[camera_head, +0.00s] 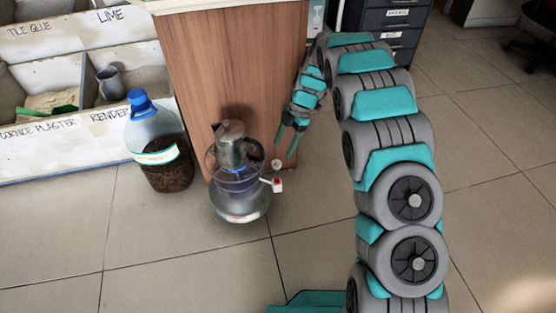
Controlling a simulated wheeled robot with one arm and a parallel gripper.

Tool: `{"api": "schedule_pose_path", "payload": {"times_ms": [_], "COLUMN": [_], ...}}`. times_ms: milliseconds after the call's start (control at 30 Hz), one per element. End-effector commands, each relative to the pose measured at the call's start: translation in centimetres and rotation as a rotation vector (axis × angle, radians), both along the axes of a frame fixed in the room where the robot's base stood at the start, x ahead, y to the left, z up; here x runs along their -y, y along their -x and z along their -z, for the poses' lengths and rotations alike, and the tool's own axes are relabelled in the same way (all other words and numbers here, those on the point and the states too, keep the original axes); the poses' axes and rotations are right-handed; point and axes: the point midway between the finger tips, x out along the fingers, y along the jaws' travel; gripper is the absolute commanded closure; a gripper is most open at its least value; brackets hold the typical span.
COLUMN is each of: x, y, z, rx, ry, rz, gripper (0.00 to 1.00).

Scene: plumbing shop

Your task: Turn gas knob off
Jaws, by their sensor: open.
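A small gas burner (241,206) stands on the floor against the wooden counter panel, with a metal pot or kettle (238,152) on top. Blue flame shows under the pot. A small red and white knob (277,185) sticks out from the burner's right side. My gripper (285,148) hangs to the right of the pot, above the knob and apart from it. Its two teal fingers point down and are spread, with nothing seen between them. The knob's turning position is too small to tell.
A large clear bottle with a blue cap and dark contents (168,176) stands left of the burner. Labelled material bins (60,148) line the left. The wooden counter (203,88) rises close behind. A dark drawer cabinet (398,22) stands behind my arm. The tiled floor in front is clear.

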Motion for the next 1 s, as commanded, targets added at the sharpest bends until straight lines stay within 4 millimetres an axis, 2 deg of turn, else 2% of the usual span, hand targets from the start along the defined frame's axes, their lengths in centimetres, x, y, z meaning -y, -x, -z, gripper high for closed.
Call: {"api": "schedule_pose_path", "payload": {"times_ms": [300,400,700,1000], "x": [-1.4,-1.8,-2.0,-2.0], "y": [1.1,1.4,1.5,1.5], "z": [4.5,5.4,5.8,5.8], "rx": [-0.002,-0.002,-0.001,-0.001], "ry": [0.003,0.002,0.001,0.002], "rz": [0.001,0.001,0.001,0.001], "gripper": [0.28,0.28,0.28,0.61]}}
